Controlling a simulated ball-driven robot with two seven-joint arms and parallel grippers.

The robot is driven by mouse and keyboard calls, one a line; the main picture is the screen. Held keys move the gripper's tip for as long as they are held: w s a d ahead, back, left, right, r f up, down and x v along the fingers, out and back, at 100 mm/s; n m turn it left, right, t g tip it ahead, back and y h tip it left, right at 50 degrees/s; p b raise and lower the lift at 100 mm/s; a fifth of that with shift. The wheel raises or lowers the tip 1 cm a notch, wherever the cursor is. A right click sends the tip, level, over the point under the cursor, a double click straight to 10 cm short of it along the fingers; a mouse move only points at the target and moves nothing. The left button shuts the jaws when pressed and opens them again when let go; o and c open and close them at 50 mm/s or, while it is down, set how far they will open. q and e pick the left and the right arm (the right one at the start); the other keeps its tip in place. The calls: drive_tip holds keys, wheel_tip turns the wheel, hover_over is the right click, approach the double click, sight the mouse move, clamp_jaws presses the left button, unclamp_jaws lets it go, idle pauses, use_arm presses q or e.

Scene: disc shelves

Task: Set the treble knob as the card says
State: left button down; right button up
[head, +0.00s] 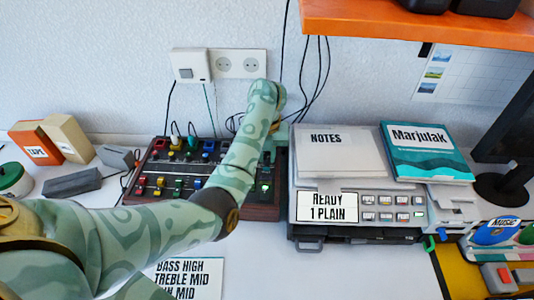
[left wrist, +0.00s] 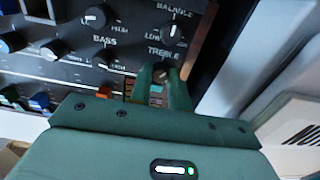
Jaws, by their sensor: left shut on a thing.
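The card (head: 185,279) lies at the front of the table, partly covered by my left arm. Its readable lines say BASS HIGH and TREBLE MID; the start of the last line is hidden and it ends in MID. The mixing console (head: 275,202) stands against the wall behind my arm. In the left wrist view, the treble knob (left wrist: 160,75) sits just below the TREBLE label. My left gripper (left wrist: 165,85) is shut on this knob, its green fingers around it. I cannot tell clearly where the knob points. The bass knob (left wrist: 103,57) is to its left. My right gripper is not in view.
An orange shelf (head: 420,24) hangs above at the right. The table's front middle is mostly clear.

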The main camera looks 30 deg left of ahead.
use_arm(q)
drive_tip(key=shift+n, duration=0.3)
drive_tip(key=n, duration=0.2)
drive_tip(key=shift+d+n, duration=0.1)
drive_tip(key=shift+n, duration=0.2)
drive_tip(key=shift+n+b, duration=0.8)
drive_tip(key=shift+n, duration=1.3)
drive_tip(key=c, duration=1.3)
unclamp_jaws()
